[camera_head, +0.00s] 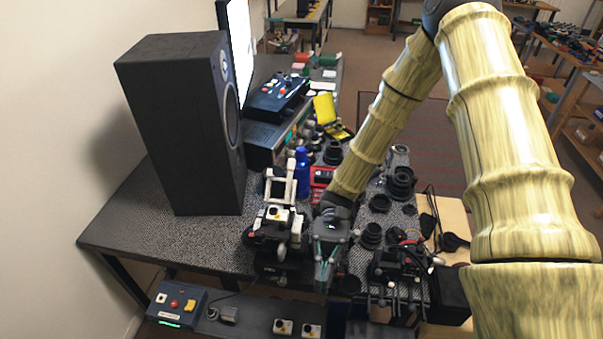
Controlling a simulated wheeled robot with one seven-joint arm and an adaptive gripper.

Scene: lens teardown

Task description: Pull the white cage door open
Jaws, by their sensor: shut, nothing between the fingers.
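A white open frame (281,184), which looks like the white cage door, stands upright above a dark device with white parts (277,228) near the table's front edge. I cannot tell where its hinge is or whether it stands open. My gripper (323,282) points down just right of this device, near the front edge of the table. It is shut and empty. It looks apart from the white frame, but the gap to the device is hard to judge. My gripper hides part of the device's right side.
A tall black speaker (180,125) stands on the dark speckled table (150,225) at left. Several lenses, such as one black lens (400,183), crowd the right. A control box (177,304) sits below the front edge.

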